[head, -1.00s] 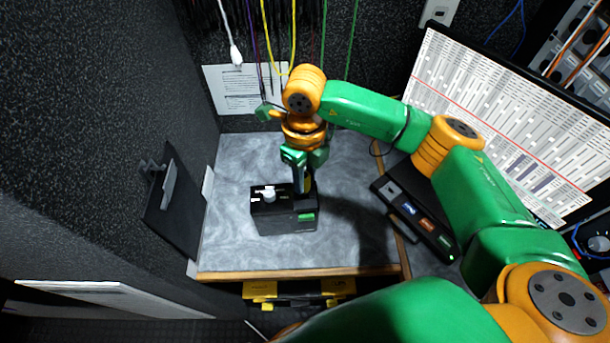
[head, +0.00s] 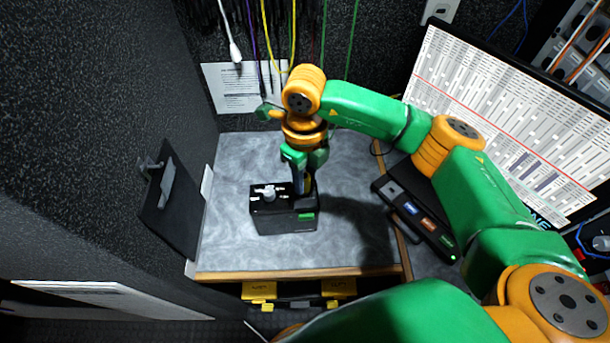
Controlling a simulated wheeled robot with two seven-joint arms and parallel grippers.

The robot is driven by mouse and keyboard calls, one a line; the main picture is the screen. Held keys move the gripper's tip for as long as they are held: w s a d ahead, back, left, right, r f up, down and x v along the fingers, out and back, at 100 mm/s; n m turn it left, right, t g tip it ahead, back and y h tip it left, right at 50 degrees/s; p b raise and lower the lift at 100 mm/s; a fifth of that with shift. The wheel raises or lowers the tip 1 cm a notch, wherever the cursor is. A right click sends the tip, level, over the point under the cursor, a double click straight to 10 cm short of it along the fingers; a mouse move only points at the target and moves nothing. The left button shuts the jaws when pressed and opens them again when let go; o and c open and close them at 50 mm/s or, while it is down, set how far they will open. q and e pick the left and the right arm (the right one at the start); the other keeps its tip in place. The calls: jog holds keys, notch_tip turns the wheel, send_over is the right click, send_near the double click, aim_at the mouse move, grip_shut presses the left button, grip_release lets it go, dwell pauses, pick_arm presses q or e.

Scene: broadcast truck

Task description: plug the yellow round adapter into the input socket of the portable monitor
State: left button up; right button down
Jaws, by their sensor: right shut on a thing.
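A black box-shaped unit, which looks like the portable monitor (head: 286,220), stands on the grey worktop. It has a pale knob and white marks on top and a green patch on its front. My right gripper (head: 302,187) points down at the right part of its top, with its fingers at or just behind the top edge. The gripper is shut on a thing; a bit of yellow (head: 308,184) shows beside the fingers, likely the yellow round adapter. The fingers hide most of it and the socket, so I cannot tell whether it is seated. My left gripper is not in view.
The grey worktop (head: 235,235) is clear left of the unit. A black button panel (head: 418,218) lies to the right, before a large screen (head: 500,110). A clipboard (head: 172,205) is on the left wall. Cables (head: 292,35) hang at the back.

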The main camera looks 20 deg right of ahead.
jog(key=shift+f+b, duration=0.85)
jog(key=shift+f, duration=0.2)
jog(key=c, duration=0.5)
grip_release()
jog(key=shift+c, duration=0.2)
notch_tip(320, 180, up, 7)
jog(key=shift+f+b, duration=0.15)
jog(key=shift+b, duration=0.4)
jog(key=shift+r, duration=0.3)
